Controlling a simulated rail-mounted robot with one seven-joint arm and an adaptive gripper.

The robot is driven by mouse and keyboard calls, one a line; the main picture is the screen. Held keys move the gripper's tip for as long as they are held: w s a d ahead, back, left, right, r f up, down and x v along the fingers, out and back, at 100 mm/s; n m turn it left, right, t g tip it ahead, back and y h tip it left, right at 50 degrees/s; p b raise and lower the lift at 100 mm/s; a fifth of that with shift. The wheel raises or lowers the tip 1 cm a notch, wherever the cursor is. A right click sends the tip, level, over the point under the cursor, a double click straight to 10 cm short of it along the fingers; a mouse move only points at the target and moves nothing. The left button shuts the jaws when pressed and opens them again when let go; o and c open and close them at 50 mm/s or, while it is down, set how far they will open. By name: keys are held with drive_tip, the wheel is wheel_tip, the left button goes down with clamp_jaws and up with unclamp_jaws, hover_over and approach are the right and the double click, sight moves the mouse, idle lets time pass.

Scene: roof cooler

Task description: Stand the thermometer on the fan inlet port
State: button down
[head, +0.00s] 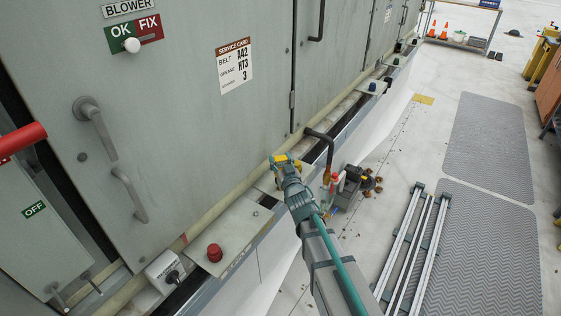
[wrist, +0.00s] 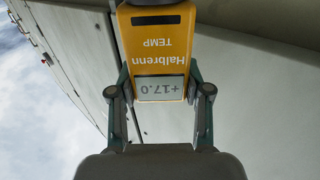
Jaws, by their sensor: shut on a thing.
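My gripper (head: 287,166) is at the cooler's ledge, by the lower part of the grey door panels. It is shut on the yellow thermometer (head: 280,158), of which only small yellow parts show past the fingers. In the wrist view the thermometer (wrist: 160,45) sits between the two fingers (wrist: 160,105), its display reading +17.0 and its lettering upside down. Its far end is cut off by the frame edge. The ledge has several fittings, including a plate with a dark opening (head: 269,202). I cannot tell which is the fan inlet port.
A red knob (head: 215,252) stands on the ledge's near plate. A dark bent pipe (head: 322,145) rises just beyond my gripper. Door handles (head: 130,195) stick out from the panels. On the floor to the right lie metal rails (head: 411,245) and grey mats (head: 487,140).

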sight(281, 168)
drive_tip(key=shift+f, duration=0.15)
drive_tip(key=shift+f+b, duration=0.35)
drive_tip(key=shift+b, duration=0.1)
drive_tip(key=shift+f+b, duration=1)
drive_tip(key=shift+f, duration=0.2)
drive_tip(key=shift+c, duration=2.1)
unclamp_jaws()
drive_tip(key=shift+s, duration=0.1)
